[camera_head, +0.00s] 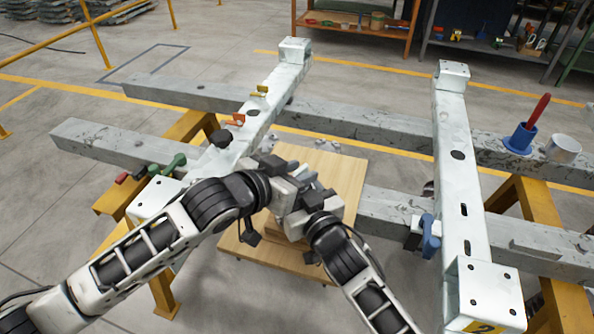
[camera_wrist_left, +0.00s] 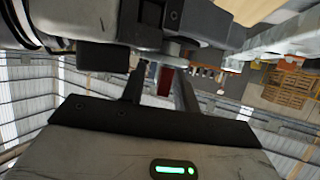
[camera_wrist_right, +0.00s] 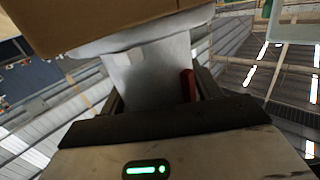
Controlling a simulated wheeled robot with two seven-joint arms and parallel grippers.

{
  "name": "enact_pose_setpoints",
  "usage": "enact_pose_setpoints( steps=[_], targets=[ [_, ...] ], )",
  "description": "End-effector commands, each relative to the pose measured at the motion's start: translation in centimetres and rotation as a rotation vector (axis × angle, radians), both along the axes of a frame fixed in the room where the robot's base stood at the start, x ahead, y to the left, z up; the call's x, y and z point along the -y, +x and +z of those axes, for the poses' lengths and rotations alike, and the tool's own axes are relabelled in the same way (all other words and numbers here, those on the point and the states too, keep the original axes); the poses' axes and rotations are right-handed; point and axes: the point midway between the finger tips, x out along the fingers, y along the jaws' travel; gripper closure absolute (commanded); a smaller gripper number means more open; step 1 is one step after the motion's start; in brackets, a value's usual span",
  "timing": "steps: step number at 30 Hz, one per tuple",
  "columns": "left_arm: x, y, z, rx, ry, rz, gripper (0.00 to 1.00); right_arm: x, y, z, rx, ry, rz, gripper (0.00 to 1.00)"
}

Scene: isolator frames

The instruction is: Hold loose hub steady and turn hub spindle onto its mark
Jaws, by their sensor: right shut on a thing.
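In the right wrist view, a pale grey metal part (camera_wrist_right: 145,75), which I take for the loose hub, fills the space between the fingers of my right gripper (camera_wrist_right: 158,85). A narrow red piece (camera_wrist_right: 188,86) shows beside it. My right gripper is shut on this grey part. In the left wrist view, the fingers of my left gripper (camera_wrist_left: 160,78) stand apart beside grey metal, with a red piece (camera_wrist_left: 165,80) seen in the gap. In the head view both grippers meet over the wooden board and hide most of the hub. The spindle and its mark cannot be made out.
The wooden board (camera_head: 340,175) lies between two pale steel beams (camera_head: 457,160) on grey cross rails (camera_head: 370,130). Coloured clamps (camera_head: 174,164) sit on the left side.

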Motion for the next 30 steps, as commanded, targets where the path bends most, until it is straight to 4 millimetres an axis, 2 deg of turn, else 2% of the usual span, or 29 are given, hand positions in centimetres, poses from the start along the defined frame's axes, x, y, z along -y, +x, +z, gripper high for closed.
enact_pose_setpoints(
  steps=[6,9,10,19,30],
  targets=[
    [0.03,0.0,0.0,0.001,-0.001,0.0,0.69,-0.02,-0.04,-0.1,-0.003,0.001,0.0,1.0],
    [0.02,0.0,0.01,0.001,-0.001,0.0,0.97,-0.02,-0.04,-0.1,-0.003,0.001,0.0,1.0],
    [0.01,0.0,0.0,0.001,-0.001,0.0,1.0,-0.02,-0.04,-0.1,-0.003,0.001,0.0,1.0],
    [0.34,-0.17,-0.04,-0.002,-0.005,0.043,1.0,-0.02,-0.03,-0.1,-0.003,0.001,0.0,1.0],
    [0.34,-0.12,0.02,-0.003,-0.01,0.339,1.0,-0.05,-0.04,-0.09,-0.002,0.0,0.001,1.0]
  ],
)
